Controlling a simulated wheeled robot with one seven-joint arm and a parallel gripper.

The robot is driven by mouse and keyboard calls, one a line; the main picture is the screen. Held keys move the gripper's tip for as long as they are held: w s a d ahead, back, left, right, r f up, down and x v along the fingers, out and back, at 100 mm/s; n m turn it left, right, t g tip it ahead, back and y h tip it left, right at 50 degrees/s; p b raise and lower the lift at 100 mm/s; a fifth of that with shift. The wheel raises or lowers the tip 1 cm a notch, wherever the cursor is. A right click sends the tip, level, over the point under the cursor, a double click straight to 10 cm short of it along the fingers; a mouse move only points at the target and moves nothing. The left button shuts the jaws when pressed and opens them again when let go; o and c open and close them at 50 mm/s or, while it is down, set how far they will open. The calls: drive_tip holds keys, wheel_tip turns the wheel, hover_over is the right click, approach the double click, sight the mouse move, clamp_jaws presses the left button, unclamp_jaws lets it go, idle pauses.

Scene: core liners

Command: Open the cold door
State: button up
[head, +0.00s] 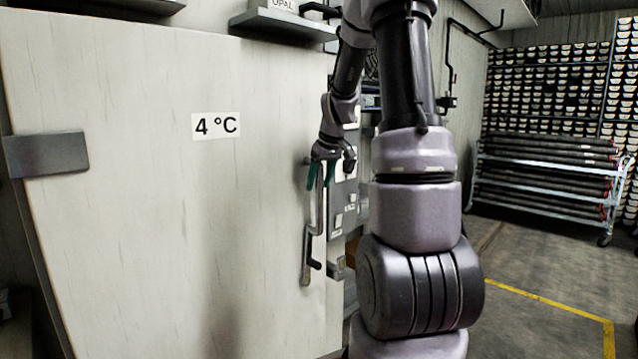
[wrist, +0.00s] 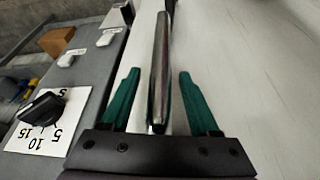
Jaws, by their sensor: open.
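The cold door (head: 150,220) is a large pale panel with a "4 °C" label (head: 215,125), and it looks shut. Its long metal handle (head: 318,215) stands upright near the door's right edge. My gripper (head: 320,178), with green fingers, is at the upper part of the handle. In the wrist view my gripper (wrist: 160,95) is open, with the handle bar (wrist: 159,75) between its two fingers. A gap shows on each side of the bar, so the fingers do not appear to close on it. The door face also shows in the wrist view (wrist: 255,75).
A grey control panel (wrist: 75,85) with a dial (wrist: 42,107) lies just beside the handle. A hinge plate (head: 48,154) is on the door's left. A wheeled rack (head: 545,175) of dark tubes stands at the back right. The floor (head: 520,255) at right is clear.

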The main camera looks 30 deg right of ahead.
drive_tip(key=shift+f, duration=0.2)
clamp_jaws()
idle(1.4)
